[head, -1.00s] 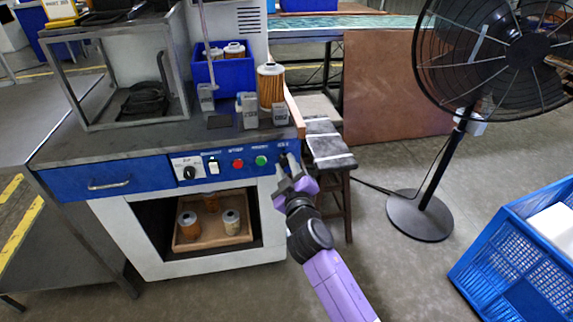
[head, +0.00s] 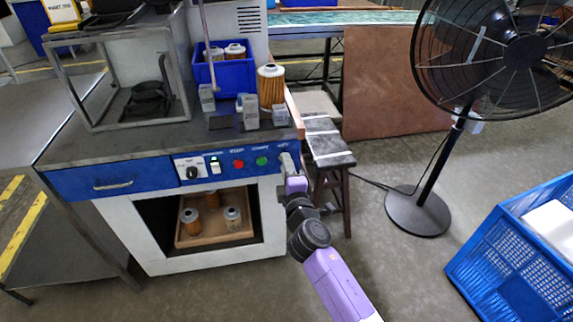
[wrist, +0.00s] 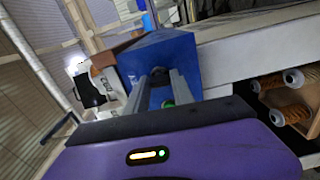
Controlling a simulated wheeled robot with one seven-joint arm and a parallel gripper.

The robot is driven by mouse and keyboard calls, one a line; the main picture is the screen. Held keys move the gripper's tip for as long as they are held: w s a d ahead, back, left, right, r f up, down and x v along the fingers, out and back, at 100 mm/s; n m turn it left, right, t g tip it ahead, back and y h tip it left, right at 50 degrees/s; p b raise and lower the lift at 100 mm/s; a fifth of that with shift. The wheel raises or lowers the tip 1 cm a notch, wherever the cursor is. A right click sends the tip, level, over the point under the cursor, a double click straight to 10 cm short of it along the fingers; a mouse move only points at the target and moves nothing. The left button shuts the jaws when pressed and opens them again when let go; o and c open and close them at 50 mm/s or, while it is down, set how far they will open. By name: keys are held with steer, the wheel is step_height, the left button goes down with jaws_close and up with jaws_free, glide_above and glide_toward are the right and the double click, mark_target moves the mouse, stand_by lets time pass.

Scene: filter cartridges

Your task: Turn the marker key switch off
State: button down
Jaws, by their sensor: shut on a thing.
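The blue control panel (head: 225,172) runs along the front of the bench. It carries a black knob (head: 192,173), a rocker switch (head: 215,167), a red button (head: 238,164) and a green button (head: 261,161). My gripper (head: 287,162) is at the panel's right end, its fingers against the place of the marker key switch. In the wrist view my two grey fingers (wrist: 160,78) reach the blue panel end (wrist: 182,50) and are shut on the key switch. The key itself is hidden between and behind the fingers, so its angle cannot be told.
Below the panel, an open bay holds a wooden tray (head: 250,236) with several cartridges. A tall cartridge (head: 271,88) and small grey blocks stand on the bench top. A dark stool (head: 333,160) is close right of my gripper. A fan (head: 420,212) and blue crate (head: 490,262) stand farther right.

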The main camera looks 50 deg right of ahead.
steer(key=shift+a+f+n, duration=0.1)
steer(key=shift+n, duration=0.3)
steer(key=c, duration=1.1)
jaws_free()
steer(key=v, duration=0.7)
steer(key=shift+s+a, duration=0.2)
steer(key=shift+s, duration=0.15)
